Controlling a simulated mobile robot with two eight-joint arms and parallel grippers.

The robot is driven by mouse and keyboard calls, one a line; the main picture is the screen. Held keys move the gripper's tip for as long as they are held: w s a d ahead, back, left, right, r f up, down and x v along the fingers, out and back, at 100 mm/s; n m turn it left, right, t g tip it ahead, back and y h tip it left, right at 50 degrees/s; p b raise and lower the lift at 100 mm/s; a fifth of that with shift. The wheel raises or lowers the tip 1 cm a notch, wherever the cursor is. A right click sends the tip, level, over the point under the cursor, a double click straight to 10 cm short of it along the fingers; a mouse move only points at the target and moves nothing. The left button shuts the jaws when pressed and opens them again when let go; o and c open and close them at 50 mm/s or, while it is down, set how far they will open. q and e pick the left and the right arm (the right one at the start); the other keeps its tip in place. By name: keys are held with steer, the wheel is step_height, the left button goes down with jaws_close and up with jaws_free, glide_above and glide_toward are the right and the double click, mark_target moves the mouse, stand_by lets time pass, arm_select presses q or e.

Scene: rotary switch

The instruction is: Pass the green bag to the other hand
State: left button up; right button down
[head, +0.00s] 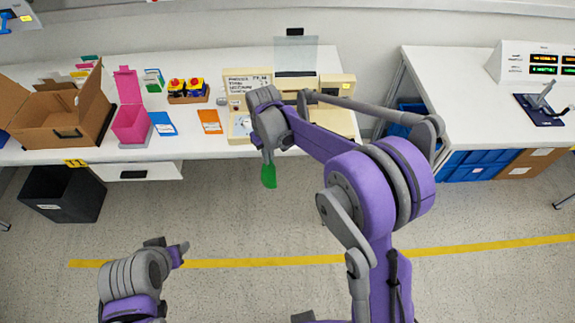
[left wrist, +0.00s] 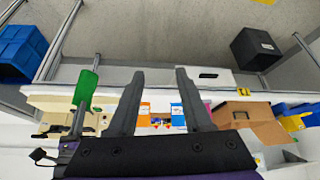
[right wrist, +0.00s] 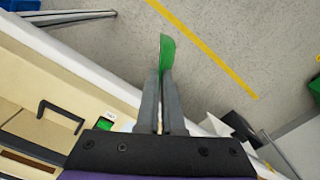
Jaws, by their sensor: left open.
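The green bag (head: 268,177) hangs from the fingertips of my right gripper (head: 268,156), in front of the white table's edge and above the floor. In the right wrist view the green bag (right wrist: 167,53) is pinched between the nearly closed fingers of my right gripper (right wrist: 161,74). My left gripper (head: 181,253) is low and to the left of the bag in the head view, apart from it. In the left wrist view my left gripper (left wrist: 157,75) has its fingers spread with nothing between them. The green bag (left wrist: 86,88) shows there left of the fingers.
The white table (head: 200,140) behind carries an open cardboard box (head: 65,110), a pink box (head: 130,120) and beige equipment. A black bin (head: 65,193) stands on the floor at left. Another table (head: 470,110) is at right. The floor between my arms is clear.

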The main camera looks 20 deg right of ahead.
arm_select(q)
steer(key=shift+c, duration=0.5)
steer(key=w+d+f+n+t+y, duration=0.1)
steer(key=w+d+y, duration=0.2)
steer(key=w+d, duration=0.35)
steer(key=w+d+n+t+y, duration=0.1)
steer(key=w+d+y, duration=0.2)
steer(key=w, duration=0.7)
steer(key=w+d+f+n+t+y, duration=0.1)
steer(key=d+f+n+t, duration=0.15)
steer(key=d, duration=0.65)
steer(key=d+f+n+t+y, duration=0.15)
steer(key=d+t, duration=0.25)
steer(key=d, duration=0.4)
steer(key=x, duration=1.1)
steer(key=shift+w+r, duration=0.15)
steer(key=shift+w, duration=0.25)
arm_select(e)
steer(key=w+a+r+n, duration=0.3)
steer(key=w+a+r, duration=0.1)
steer(key=a, duration=0.3)
steer(key=shift+w+a+r, duration=0.15)
steer(key=shift+w+r, duration=0.05)
steer(key=shift+r, duration=0.55)
arm_select(q)
steer(key=shift+a+g, duration=0.1)
steer(key=shift+g, duration=0.15)
